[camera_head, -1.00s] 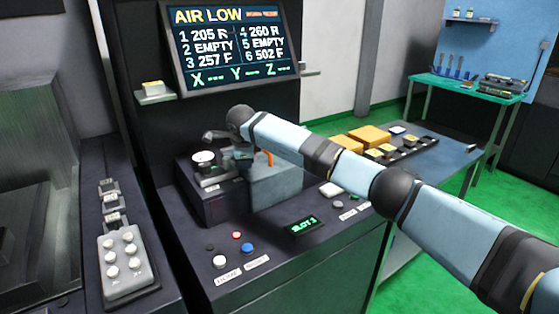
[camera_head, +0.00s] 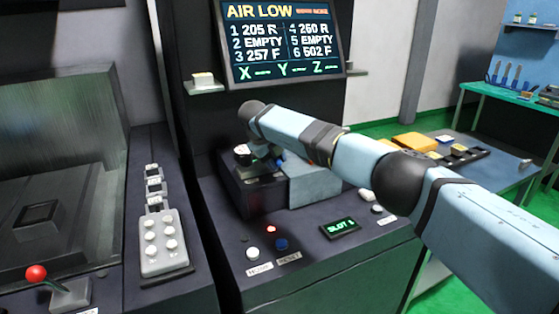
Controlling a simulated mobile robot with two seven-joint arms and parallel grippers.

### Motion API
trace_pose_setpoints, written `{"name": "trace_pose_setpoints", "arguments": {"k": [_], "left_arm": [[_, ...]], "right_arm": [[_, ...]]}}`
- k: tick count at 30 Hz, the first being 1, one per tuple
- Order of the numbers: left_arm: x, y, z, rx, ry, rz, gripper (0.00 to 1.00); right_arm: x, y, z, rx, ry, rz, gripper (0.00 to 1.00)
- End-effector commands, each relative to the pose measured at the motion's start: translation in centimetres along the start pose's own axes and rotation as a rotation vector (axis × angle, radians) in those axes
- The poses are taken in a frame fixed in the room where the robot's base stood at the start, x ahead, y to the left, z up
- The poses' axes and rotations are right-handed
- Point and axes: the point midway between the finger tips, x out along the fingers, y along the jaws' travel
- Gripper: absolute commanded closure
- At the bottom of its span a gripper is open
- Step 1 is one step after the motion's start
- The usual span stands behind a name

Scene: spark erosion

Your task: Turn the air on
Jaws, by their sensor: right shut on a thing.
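The screen (camera_head: 282,40) on the dark machine reads "AIR LOW". A round gauge or knob (camera_head: 242,151) stands on the dark block (camera_head: 250,194) below it, beside a grey-blue box (camera_head: 314,188). My right gripper (camera_head: 264,160) is down at this block, mostly hidden under its own wrist. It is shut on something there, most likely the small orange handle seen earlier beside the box. That handle is now hidden by my arm, so its position cannot be told. My left gripper is not in view.
A slot display (camera_head: 340,228), a red light (camera_head: 271,229), a white button (camera_head: 253,253) and a blue button (camera_head: 281,244) are on the console front. A red-knobbed lever (camera_head: 37,273) stands at the lower left. A keypad (camera_head: 163,243) is left of the console.

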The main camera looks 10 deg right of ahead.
Motion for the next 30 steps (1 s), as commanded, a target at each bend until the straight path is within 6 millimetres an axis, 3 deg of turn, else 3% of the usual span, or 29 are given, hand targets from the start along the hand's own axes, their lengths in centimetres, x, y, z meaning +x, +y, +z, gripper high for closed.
{"name": "trace_pose_setpoints", "arguments": {"k": [23,24,27,30], "left_arm": [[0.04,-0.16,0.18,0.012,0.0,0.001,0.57],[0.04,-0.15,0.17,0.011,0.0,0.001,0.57],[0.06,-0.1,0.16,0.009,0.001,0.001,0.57],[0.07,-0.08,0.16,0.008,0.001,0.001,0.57]], "right_arm": [[-0.38,0.51,0.26,0.093,0.039,0.0,1.0],[-0.38,0.51,0.26,0.093,0.039,0.0,0.65],[-0.36,0.52,0.25,0.092,0.039,0.0,0.46],[-0.33,0.52,0.23,0.092,0.04,0.001,0.46]]}}
